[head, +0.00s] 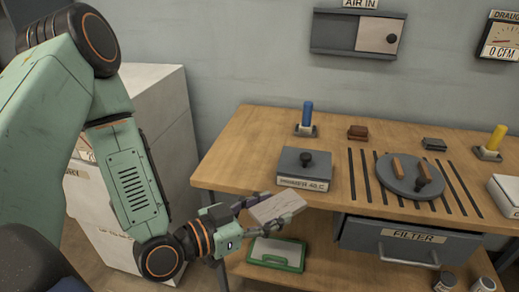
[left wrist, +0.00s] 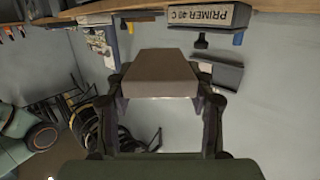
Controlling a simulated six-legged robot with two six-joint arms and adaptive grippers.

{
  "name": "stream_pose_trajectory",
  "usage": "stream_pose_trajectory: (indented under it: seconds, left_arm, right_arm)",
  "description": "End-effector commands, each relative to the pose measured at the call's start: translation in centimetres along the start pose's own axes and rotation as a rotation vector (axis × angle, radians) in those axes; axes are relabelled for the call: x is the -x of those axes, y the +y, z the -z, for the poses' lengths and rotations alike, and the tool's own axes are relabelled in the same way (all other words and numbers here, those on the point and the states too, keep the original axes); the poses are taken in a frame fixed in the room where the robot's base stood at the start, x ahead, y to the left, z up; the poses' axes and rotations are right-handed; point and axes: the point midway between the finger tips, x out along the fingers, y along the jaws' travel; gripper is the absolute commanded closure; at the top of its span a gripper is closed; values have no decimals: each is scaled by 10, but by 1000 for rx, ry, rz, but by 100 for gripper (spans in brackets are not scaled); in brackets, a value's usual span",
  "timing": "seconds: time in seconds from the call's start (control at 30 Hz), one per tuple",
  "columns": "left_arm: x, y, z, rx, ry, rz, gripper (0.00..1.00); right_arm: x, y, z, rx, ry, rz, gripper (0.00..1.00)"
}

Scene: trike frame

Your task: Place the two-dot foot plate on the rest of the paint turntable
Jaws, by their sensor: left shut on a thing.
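My left gripper (head: 262,211) is shut on a flat pale grey-brown plate (head: 279,206), held tilted in front of the bench's front edge. In the left wrist view the plate (left wrist: 160,75) sits between the two fingers as a plain block; I cannot make out any dots on it. The paint turntable (head: 391,182) is a round grey disc on the bench, to the right of and apart from the plate. Two orange-brown bars (head: 397,168) stand on it, with a dark knob by the right one. My right gripper is not in view.
Dark slots flank the turntable. Blue and yellow handles (head: 307,113) stand behind. A filter drawer (head: 400,238) and a green tray (head: 277,262) are below.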

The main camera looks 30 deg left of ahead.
Motion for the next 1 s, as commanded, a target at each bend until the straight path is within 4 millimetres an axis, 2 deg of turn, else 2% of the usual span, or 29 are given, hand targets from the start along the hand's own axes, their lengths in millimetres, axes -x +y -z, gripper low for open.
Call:
stream_pose_trajectory:
  seconds: [0.07, 0.27, 0.37, 0.5, 0.7, 0.83, 1.0]
  left_arm:
    - [-6, -3, 9, -5, 7, -5, 89]
    - [-33, -53, 21, 7, 5, 101, 89]
    - [-46, -87, 28, 21, 7, 190, 89]
    - [-60, -145, 41, 47, 8, 360, 89]
    - [-62, -209, 53, 84, 6, 582, 89]
    - [-57, -232, 51, 100, 3, 678, 89]
    - [-52, -242, 46, 109, 1, 732, 89]
  right_arm:
    - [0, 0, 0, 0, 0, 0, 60]
    - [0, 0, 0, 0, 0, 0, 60]
    - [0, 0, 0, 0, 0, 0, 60]
    - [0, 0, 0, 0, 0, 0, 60]
    - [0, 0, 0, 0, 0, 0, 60]
    - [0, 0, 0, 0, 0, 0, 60]
    - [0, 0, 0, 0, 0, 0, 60]
